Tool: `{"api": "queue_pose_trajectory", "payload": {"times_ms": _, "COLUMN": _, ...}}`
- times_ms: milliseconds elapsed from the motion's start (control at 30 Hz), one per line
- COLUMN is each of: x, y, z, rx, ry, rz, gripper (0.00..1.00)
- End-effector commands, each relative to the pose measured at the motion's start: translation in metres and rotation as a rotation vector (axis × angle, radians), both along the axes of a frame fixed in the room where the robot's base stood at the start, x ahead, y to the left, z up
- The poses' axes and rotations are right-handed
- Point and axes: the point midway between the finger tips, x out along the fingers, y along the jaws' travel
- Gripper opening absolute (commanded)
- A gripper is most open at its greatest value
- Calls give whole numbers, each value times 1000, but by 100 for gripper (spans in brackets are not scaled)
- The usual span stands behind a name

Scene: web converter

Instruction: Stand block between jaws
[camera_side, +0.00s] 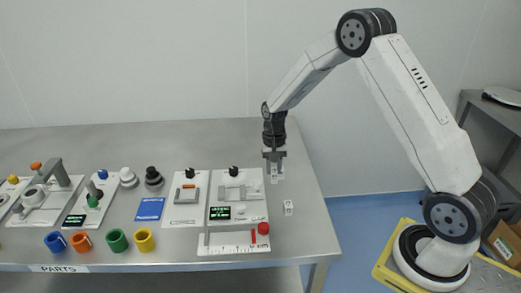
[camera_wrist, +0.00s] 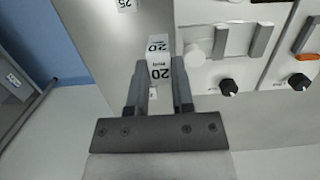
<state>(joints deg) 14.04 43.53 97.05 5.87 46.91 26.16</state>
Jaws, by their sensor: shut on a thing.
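My gripper (camera_side: 274,164) is shut on a white block (camera_side: 274,174) and holds it up at the right part of the table. In the wrist view the block (camera_wrist: 158,47), printed "20", sits between the two fingers of my gripper (camera_wrist: 158,80). The grey jaws (camera_side: 238,192) are on a white panel to the left of and nearer the camera than my gripper. In the wrist view the two upright jaws (camera_wrist: 241,42) stand to the right of the block, with a gap between them. The block is apart from the jaws.
A second white block (camera_side: 288,208), marked "25" in the wrist view (camera_wrist: 125,4), stands near the table's right edge. A ruler plate (camera_side: 234,244) with a red knob lies in front. Coloured rings line the front.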

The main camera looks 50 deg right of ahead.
Motion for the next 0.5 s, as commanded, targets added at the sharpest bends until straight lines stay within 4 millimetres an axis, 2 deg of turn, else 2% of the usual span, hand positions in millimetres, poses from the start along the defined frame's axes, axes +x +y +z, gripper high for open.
{"api": "queue_pose_trajectory", "payload": {"times_ms": 100, "x": -4, "y": 28, "z": 18, "rx": 0, "ry": -3, "rz": 2, "gripper": 0}}
{"api": "queue_pose_trajectory", "payload": {"times_ms": 233, "x": -11, "y": 51, "z": 32, "rx": 0, "ry": -2, "rz": -2, "gripper": 0}}
{"api": "queue_pose_trajectory", "payload": {"times_ms": 400, "x": -17, "y": 68, "z": 42, "rx": 1, "ry": -1, "rz": -6, "gripper": 0}}
{"api": "queue_pose_trajectory", "payload": {"times_ms": 500, "x": -18, "y": 71, "z": 43, "rx": 1, "ry": 0, "rz": -8, "gripper": 0}}
